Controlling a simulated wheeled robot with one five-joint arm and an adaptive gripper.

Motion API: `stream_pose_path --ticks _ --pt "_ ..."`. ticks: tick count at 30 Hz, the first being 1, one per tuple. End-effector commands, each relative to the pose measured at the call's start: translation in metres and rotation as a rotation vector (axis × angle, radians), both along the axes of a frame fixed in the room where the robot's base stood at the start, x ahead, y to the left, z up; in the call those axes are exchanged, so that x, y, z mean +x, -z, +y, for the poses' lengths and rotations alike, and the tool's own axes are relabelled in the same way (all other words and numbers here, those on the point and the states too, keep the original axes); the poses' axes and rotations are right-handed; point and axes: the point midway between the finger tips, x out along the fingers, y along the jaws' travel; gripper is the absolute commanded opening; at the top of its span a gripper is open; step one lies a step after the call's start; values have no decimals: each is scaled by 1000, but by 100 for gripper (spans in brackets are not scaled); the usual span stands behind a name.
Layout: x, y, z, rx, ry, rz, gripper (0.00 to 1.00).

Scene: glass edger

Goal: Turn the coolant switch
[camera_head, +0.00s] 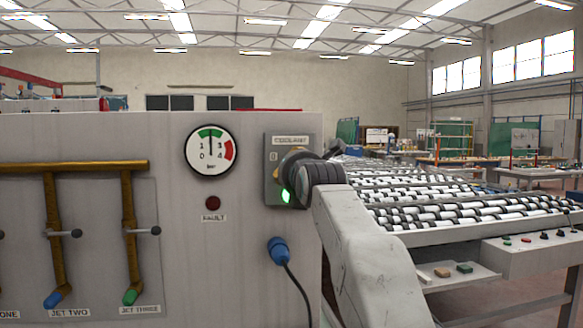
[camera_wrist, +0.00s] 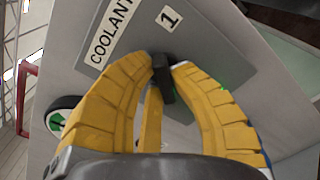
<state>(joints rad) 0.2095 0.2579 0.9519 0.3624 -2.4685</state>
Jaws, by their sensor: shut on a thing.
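The coolant switch is on a grey box (camera_head: 270,185) on the machine's front panel, under a COOLANT label. A 0 mark shows in the head view and a 1 mark (camera_wrist: 169,18) in the wrist view. My gripper (camera_head: 288,168) is at the switch and hides its handle in the head view. In the wrist view my gripper (camera_wrist: 166,67) has its yellow fingers shut on the dark switch handle (camera_wrist: 166,82). The handle's visible end points roughly toward the 1 mark. A green light (camera_head: 286,196) glows low on the box.
A pressure gauge (camera_head: 211,150) and a dark red FAULT lamp (camera_head: 213,203) are left of the switch. A blue plug (camera_head: 279,250) with a black cable sits below. Brass pipes (camera_head: 75,168) with valves are at the left. A roller conveyor (camera_head: 450,205) stands right.

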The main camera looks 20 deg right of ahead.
Motion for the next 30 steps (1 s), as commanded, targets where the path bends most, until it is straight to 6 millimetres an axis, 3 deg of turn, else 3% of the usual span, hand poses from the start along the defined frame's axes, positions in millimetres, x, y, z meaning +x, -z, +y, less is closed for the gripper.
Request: stream_pose_path --ticks 18,30 --pt "0 -2 2 -363 -2 71 0" --pt "-1 -2 2 -475 -2 92 0"
